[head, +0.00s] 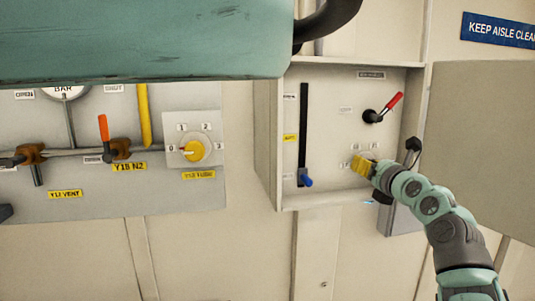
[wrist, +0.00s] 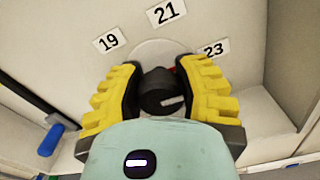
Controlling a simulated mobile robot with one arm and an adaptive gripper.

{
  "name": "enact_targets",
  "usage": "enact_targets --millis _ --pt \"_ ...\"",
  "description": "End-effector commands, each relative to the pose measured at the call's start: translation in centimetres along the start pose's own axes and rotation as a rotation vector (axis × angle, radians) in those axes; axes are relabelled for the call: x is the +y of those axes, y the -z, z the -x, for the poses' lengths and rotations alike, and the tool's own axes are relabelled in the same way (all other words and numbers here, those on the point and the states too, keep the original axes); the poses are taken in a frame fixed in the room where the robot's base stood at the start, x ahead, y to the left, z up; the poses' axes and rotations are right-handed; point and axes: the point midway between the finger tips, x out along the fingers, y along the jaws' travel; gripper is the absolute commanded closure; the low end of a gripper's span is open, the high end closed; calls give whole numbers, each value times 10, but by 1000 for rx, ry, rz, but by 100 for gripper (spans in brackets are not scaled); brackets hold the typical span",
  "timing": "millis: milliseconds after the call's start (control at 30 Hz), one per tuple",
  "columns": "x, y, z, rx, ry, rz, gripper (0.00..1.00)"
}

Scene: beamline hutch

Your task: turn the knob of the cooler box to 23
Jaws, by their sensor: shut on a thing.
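The knob (wrist: 157,92) is dark and round with a short white bar on its face, on a pale round plate in the wrist view. Labels 19 (wrist: 109,41), 21 (wrist: 166,12) and 23 (wrist: 214,49) fan around it from left to right. My gripper (wrist: 160,78) is shut on the knob, one yellow-and-black finger on each side. A bit of red shows between the knob and the right finger. Which label the knob points at is unclear. In the head view my gripper (head: 362,165) is at the lower right of the open cooler box (head: 268,140) and hides the knob.
A blue-tipped lever in a black slot (head: 303,130) is left of my gripper. A red-handled lever (head: 383,108) is above it. The box door (head: 482,150) stands open at right. A panel with a yellow knob (head: 194,151) and valves is at left.

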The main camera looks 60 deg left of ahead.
Motion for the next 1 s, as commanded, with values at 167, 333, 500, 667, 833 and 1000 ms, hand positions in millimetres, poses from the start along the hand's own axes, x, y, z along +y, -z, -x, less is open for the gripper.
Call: enact_targets --millis 167,333,500,667,833,1000 --pt "1 0 0 0 -2 0 48" --pt "0 0 0 -1 -1 1 31" --pt "0 0 0 -1 -1 1 30" --pt "0 -1 3 -2 1 3 30" --pt "-3 -2 17 -5 5 6 30" --pt "-3 -1 42 -2 6 6 30"
